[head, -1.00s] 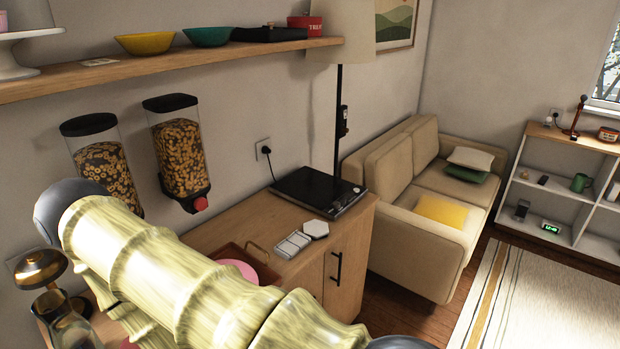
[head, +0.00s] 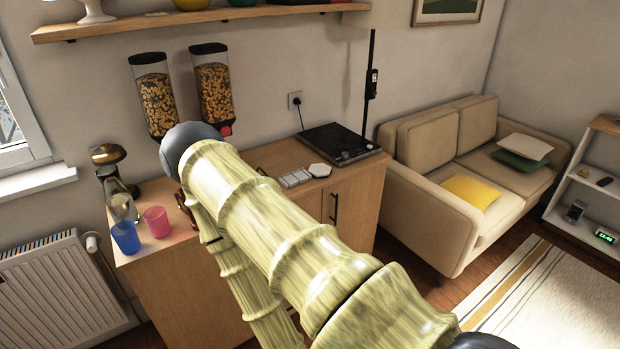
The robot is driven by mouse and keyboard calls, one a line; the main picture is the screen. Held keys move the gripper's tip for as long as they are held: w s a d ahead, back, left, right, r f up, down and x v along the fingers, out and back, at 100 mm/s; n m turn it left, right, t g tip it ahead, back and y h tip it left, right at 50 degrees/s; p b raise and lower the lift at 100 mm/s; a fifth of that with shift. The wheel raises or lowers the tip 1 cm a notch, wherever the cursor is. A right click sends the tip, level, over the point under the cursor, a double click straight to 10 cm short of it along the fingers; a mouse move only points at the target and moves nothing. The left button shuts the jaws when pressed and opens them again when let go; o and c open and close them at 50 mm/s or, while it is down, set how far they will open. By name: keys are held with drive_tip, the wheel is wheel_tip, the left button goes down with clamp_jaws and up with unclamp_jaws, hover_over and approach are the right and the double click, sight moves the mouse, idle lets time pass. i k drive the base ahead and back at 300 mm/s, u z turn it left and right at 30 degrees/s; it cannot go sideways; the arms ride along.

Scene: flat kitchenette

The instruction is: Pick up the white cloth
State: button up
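I cannot make out a white cloth for certain in the head view. On the wooden cabinet top (head: 268,157) lie a flat white hexagonal piece (head: 320,170) and a pale sectioned piece (head: 295,178); neither is clearly a cloth. My arm, with pale yellow-green segments, crosses the middle of the view and hides part of the cabinet top and front. My gripper is outside the view.
A blue cup (head: 125,238) and a pink cup (head: 156,222) stand at the cabinet's left end, near a glass-and-brass item (head: 120,200). A black hob (head: 338,143) is at the right end. A sofa (head: 440,200) stands to the right; a radiator (head: 62,290) is left.

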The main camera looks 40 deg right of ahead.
sight(296, 177)
drive_tip(key=z, duration=1)
